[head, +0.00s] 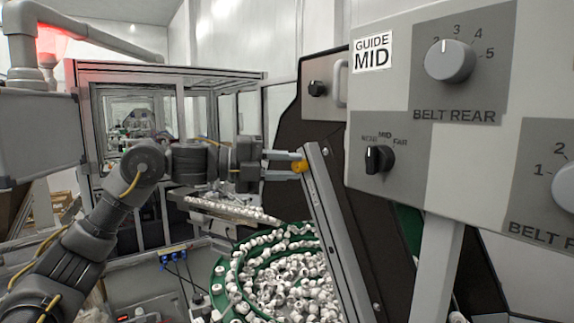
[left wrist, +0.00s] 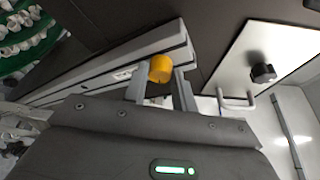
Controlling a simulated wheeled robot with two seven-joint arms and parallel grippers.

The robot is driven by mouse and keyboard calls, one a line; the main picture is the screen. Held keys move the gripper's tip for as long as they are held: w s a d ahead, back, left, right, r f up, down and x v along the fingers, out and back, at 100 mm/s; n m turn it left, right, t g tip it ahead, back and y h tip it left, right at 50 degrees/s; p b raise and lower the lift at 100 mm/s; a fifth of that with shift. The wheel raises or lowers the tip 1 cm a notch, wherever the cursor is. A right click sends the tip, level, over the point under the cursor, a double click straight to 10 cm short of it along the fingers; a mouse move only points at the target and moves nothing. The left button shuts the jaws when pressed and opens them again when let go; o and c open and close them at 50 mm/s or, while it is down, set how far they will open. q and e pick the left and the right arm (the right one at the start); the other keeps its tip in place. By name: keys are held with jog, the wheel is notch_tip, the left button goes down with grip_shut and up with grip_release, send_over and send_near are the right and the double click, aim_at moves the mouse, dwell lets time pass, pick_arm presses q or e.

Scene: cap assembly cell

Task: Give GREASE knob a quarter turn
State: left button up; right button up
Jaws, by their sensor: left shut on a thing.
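A small yellow knob (head: 300,167) sits on the side of the slanted grey rail (head: 333,228) in the head view. No GREASE lettering is readable on or beside it. My left gripper (head: 296,165) reaches it from the left, with its two fingers shut on the knob. In the left wrist view the yellow knob (left wrist: 160,68) lies between the fingertips of my left gripper (left wrist: 160,78). A small pale label beside it is too small to read. My right gripper is not in view.
A grey panel (head: 435,185) with BELT REAR dial (head: 450,60) and a black GUIDE selector (head: 379,158) stands at the right. A green bowl (head: 222,285) full of white caps lies below. A black knob (left wrist: 263,73) and a handle (left wrist: 236,103) are near the gripper.

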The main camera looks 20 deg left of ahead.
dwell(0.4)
pick_arm(q)
jog(key=o, duration=1)
jog(key=b+v, duration=0.4)
jog(key=v, duration=0.6)
jog(key=shift+s+a, duration=0.25)
jog(key=shift+a, duration=0.15)
